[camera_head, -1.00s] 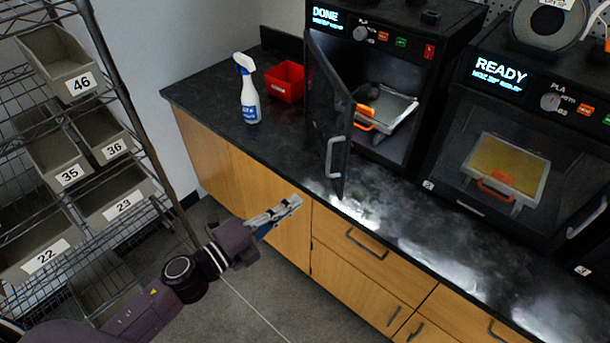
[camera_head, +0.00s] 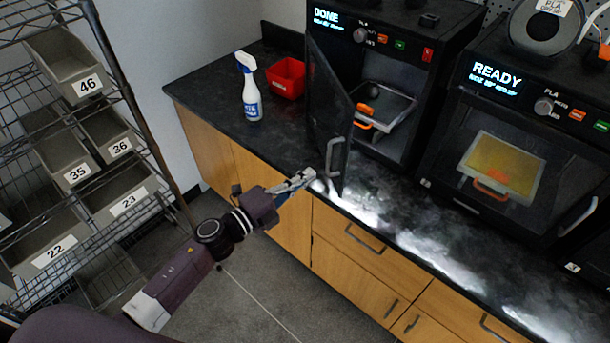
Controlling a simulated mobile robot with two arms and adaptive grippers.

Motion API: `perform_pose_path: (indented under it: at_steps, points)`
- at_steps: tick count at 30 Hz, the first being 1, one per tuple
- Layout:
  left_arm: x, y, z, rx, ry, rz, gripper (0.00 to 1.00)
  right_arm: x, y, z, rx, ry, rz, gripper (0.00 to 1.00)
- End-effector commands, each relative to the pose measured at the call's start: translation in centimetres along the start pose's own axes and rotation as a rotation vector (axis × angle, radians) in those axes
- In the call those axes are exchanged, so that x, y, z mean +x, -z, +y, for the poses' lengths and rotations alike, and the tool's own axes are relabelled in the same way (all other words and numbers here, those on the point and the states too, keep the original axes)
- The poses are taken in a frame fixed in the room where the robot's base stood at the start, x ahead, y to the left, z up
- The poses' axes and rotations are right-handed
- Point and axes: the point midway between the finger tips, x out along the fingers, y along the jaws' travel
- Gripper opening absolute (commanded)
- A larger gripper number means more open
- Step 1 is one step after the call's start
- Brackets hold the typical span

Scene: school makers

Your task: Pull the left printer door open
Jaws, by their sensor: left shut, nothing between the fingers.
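The left printer (camera_head: 440,45) shows "DONE" on its display. Its dark door (camera_head: 328,105) stands swung well open, hinged at the left, with a grey handle (camera_head: 333,158) on its free edge. Inside is a build plate with an orange handle (camera_head: 366,125). My left gripper (camera_head: 308,176) is shut and empty, just left of and slightly below the door handle. It appears apart from the handle, though the gap is small. My right gripper is not in view.
The right printer (camera_head: 520,78) shows "READY", with its door closed. A spray bottle (camera_head: 250,92) and a red bin (camera_head: 286,78) stand on the dark counter (camera_head: 215,100). A wire rack of numbered grey bins (camera_head: 66,62) is at left. Open floor lies before the cabinets.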

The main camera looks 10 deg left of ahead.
Motion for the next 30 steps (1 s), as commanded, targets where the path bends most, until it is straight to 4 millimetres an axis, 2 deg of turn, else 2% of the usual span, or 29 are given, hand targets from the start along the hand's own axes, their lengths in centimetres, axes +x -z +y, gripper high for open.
perform_pose_path:
  at_steps: [30]
  points:
    - [-0.42,-0.31,0.03,0.002,0.000,0.032,0.00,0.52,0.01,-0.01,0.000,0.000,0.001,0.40]
